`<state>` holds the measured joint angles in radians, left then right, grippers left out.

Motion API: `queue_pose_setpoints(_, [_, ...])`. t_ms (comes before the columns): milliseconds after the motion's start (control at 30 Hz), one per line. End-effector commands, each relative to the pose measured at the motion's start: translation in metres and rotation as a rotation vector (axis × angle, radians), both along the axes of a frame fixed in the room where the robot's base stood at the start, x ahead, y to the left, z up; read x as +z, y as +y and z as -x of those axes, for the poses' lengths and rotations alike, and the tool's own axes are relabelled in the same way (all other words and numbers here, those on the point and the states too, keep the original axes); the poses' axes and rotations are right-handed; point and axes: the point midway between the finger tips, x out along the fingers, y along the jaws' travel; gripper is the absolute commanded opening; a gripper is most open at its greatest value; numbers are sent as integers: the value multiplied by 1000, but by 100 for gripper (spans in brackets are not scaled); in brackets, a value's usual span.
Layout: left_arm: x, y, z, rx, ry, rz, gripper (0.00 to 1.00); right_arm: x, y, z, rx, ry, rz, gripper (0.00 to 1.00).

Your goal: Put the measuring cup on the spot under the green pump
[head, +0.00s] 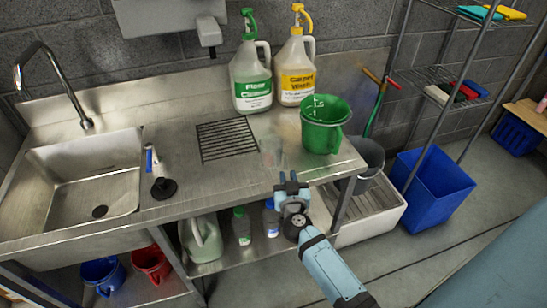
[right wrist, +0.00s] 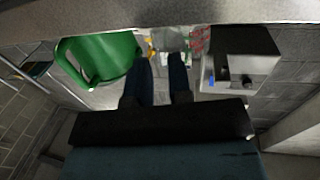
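A small clear cup (head: 271,151), which looks like the measuring cup, stands on the steel counter left of a green jug with measure marks (head: 323,125). The green pump (head: 248,24) tops the white Floor Cleaner bottle (head: 250,78) at the back of the counter. No marked spot under it can be made out. My right gripper (head: 291,180) is open and empty at the counter's front edge, just short of the clear cup. In the right wrist view its fingers (right wrist: 162,60) are apart, with the clear cup (right wrist: 171,40) beyond their tips. My left gripper is out of view.
A bottle with a yellow pump (head: 297,72) stands right of the Floor Cleaner. A drain grate (head: 226,140) lies left of the clear cup. The sink (head: 85,175) and a black-based plunger-like tool (head: 163,187) are further left. Bottles stand on the shelf below.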

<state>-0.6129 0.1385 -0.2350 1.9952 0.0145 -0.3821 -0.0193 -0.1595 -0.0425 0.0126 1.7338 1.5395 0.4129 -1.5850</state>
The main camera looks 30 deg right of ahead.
Motion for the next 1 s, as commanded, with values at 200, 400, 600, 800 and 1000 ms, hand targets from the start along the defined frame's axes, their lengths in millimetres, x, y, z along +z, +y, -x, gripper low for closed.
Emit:
queue_pose_setpoints(200, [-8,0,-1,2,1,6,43,0,-9,-17,-1,-4,1,19])
queue_pose_setpoints(400, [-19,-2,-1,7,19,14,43,2,-22,-43,-1,-3,0,19])
queue_pose_setpoints(600, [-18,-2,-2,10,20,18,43,5,-25,-51,0,0,1,19])
queue_pose_setpoints(800, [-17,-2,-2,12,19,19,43,5,-25,-50,0,0,1,5])
queue_pose_setpoints(1000, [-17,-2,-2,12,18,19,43,5,-25,-50,0,-1,0,0])
